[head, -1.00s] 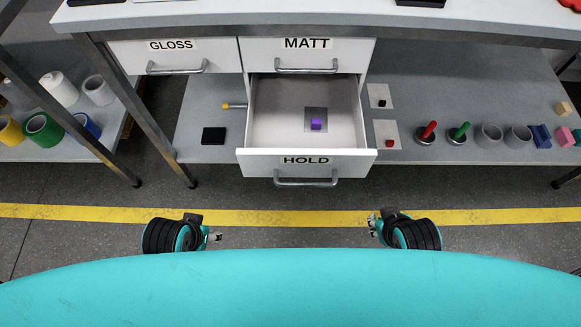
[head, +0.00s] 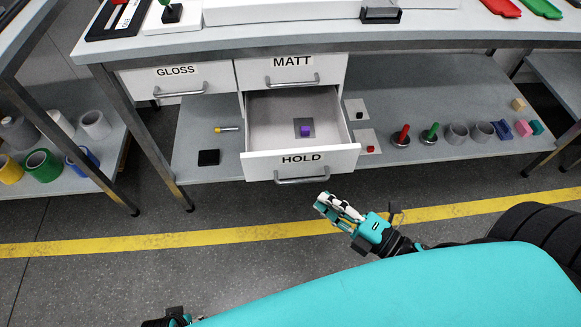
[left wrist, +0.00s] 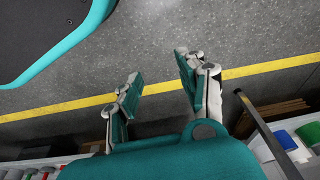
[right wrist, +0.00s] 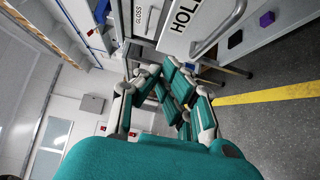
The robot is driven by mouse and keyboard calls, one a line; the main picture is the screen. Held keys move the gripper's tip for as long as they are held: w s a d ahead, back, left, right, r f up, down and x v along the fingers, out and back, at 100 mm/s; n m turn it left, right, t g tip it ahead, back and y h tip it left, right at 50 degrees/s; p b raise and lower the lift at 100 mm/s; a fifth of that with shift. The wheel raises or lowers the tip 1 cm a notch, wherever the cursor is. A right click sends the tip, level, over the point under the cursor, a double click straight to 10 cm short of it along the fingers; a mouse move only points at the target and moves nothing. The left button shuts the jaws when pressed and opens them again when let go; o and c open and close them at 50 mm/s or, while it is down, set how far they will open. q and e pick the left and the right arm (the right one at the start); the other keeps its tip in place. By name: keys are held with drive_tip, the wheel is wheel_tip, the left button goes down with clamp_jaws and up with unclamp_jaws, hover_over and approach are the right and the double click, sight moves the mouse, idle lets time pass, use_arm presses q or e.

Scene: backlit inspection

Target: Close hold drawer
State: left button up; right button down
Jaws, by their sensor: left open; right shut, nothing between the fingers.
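The HOLD drawer (head: 256,165) is pulled open below the closed GLOSS drawer (head: 178,80) and MATT drawer (head: 300,72). Its bar handle (head: 302,179) is on the front face. A purple cube (head: 305,131) sits on a grey square inside it. My right gripper (head: 328,205) is shut and empty, just in front of and below the handle, apart from it. In the right wrist view, the HOLD drawer front (right wrist: 178,38) is ahead at the top. My left gripper (left wrist: 158,85) is open and empty, over the floor; only its arm's edge shows at the head view's bottom.
The lower shelf (head: 195,140) holds a black block (head: 208,157), a yellow-ended rod (head: 227,129), and red and green pegs at right. Table legs flank the drawers. A rack with tape rolls (head: 42,164) stands at left. The floor before the drawer is clear.

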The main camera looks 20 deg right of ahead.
approach(279, 155)
drive_tip(key=w+a, duration=0.1)
drive_tip(key=a, duration=0.3)
drive_tip(key=w, duration=0.1)
drive_tip(key=w+d, duration=0.1)
drive_tip(key=w, duration=0.1)
drive_tip(key=shift+d, duration=0.2)
use_arm(q)
drive_tip(key=shift+r, duration=0.5)
use_arm(e)
drive_tip(key=shift+w, duration=0.15)
